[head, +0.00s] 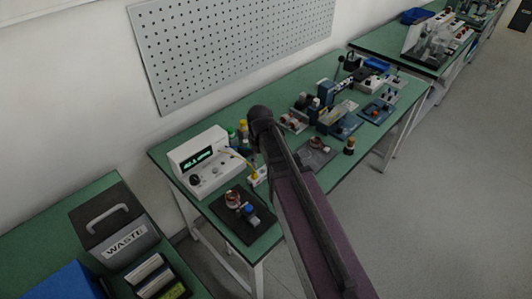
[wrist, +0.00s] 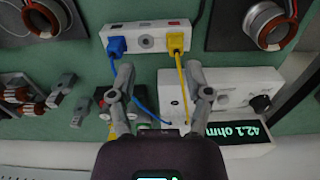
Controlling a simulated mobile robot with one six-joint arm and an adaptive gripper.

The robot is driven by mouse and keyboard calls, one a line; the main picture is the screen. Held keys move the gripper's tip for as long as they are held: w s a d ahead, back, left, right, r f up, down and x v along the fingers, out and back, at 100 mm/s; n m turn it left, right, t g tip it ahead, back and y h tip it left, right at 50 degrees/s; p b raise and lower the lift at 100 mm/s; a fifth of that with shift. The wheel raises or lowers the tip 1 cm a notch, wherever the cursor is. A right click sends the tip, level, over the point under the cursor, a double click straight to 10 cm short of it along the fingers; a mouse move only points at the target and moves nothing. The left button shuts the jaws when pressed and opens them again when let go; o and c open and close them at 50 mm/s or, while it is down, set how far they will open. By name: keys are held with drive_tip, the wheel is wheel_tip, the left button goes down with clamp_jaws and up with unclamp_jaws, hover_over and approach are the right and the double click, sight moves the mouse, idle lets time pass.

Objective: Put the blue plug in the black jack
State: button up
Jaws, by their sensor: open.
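In the wrist view, a white jack strip (wrist: 146,41) lies at the top middle. The blue plug (wrist: 117,46) is at its left end, just below a dark mark, with its blue cable running down. A yellow plug (wrist: 176,42) is at the right end, below a red mark. The black jack itself is not clearly seen; I cannot tell how deep the blue plug sits. My gripper (wrist: 159,76) is open and empty, its fingers apart below the strip, near the cables. The strip also shows in the head view (head: 259,177), partly beside my arm.
A white meter (wrist: 232,82) reading 42.1 ohm stands below right of the strip. Copper coils on dark plates (wrist: 267,24) lie at the upper corners. Small grey blocks and coil parts are at left. A waste bin (head: 115,232) stands on the nearer left table.

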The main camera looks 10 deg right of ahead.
drive_tip(key=s+a, duration=0.5)
drive_tip(key=w+a, duration=0.1)
drive_tip(key=w, duration=0.3)
drive_tip(key=w+a+f+b, duration=0.1)
drive_tip(key=w, duration=0.4)
drive_tip(key=w+a, duration=0.2)
drive_tip(key=w, duration=0.3)
drive_tip(key=shift+f+b, duration=0.35)
drive_tip(key=shift+w+a+f, duration=0.2)
drive_tip(key=shift+w+a, duration=0.1)
drive_tip(key=shift+w, duration=0.4)
